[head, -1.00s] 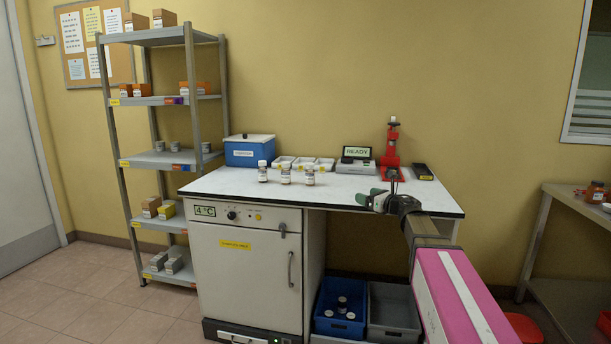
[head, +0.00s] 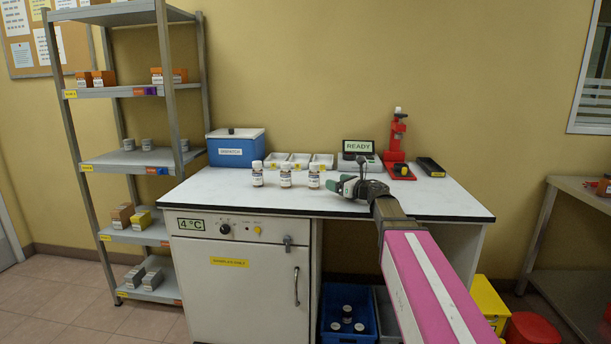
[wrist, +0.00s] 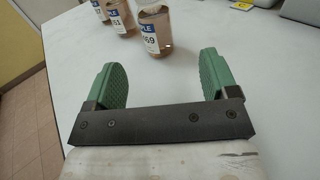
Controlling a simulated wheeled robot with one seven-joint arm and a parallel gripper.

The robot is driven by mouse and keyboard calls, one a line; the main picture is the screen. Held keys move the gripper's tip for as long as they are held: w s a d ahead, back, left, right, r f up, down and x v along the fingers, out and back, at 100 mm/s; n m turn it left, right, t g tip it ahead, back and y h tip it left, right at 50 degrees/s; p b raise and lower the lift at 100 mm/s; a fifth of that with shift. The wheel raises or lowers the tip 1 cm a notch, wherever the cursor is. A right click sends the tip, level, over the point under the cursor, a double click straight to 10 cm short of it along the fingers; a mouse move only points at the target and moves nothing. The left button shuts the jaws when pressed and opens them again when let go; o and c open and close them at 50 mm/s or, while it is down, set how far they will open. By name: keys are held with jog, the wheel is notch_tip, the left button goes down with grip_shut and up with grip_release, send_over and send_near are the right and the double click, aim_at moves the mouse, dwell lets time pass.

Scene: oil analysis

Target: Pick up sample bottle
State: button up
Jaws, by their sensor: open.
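Three sample bottles with white caps and labels stand upright in a row on the white bench top: a left bottle (head: 257,174), a middle bottle (head: 286,175) and a right bottle (head: 314,176). My gripper (head: 340,184) is just right of the right bottle, low over the bench. In the wrist view, my gripper (wrist: 165,75) is open and empty, with green ribbed fingers. The nearest bottle (wrist: 155,32), label ending in 69, stands beyond the fingertips, roughly between them and apart from both. The other two bottles stand behind it to the left, their tops cut off.
White trays (head: 300,160), a blue box (head: 236,148), a READY display device (head: 358,150) and a red stand (head: 398,148) line the bench's back. A shelf rack (head: 128,162) is at left. Below the bench are a 4°C cabinet (head: 240,285) and a blue crate (head: 335,335) holding bottles.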

aim_at(319, 177)
jog(key=x, duration=0.6)
jog(key=shift+w+a, duration=0.1)
jog(key=shift+w, duration=0.05)
jog(key=shift+s+a+x, duration=0.15)
jog(key=shift+x, duration=1.2)
jog(key=shift+s+a+x, duration=0.1)
jog(key=shift+s+x, duration=0.05)
jog(key=shift+x, duration=1.15)
jog(key=c, duration=1.1)
